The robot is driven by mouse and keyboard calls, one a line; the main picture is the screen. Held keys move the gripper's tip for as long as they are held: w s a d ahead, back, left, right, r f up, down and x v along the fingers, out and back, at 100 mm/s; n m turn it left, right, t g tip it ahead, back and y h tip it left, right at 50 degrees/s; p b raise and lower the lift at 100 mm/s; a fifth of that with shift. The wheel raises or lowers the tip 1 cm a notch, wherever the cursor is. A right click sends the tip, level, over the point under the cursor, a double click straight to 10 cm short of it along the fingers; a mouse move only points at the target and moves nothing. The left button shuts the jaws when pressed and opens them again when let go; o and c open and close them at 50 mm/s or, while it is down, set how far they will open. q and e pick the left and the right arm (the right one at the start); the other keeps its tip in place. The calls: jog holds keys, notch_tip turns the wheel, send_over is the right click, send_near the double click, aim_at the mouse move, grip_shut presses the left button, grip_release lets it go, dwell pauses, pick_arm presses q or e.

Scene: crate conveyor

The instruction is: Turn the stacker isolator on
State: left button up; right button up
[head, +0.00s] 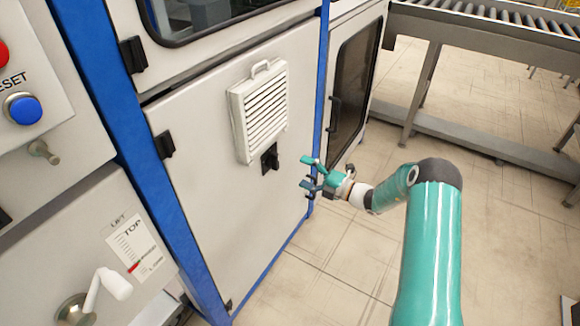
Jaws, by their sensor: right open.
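A small black switch handle (270,158), which looks like the isolator, sits on the pale cabinet door just below a louvred vent. It appears roughly upright, but it is too small to read its setting. My right gripper (306,173) is teal, open and empty. It is a short way to the right of the switch, apart from it, with its fingers pointing left towards the door. My left gripper is not in view.
The white louvred vent (260,110) with a top handle juts from the door. A blue frame post (322,80) stands beside it. At left are a blue reset button (23,108) and a white crank handle (112,284). A roller conveyor (490,28) is at back right; the floor between is clear.

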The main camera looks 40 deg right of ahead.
jog(key=shift+v, duration=1.55)
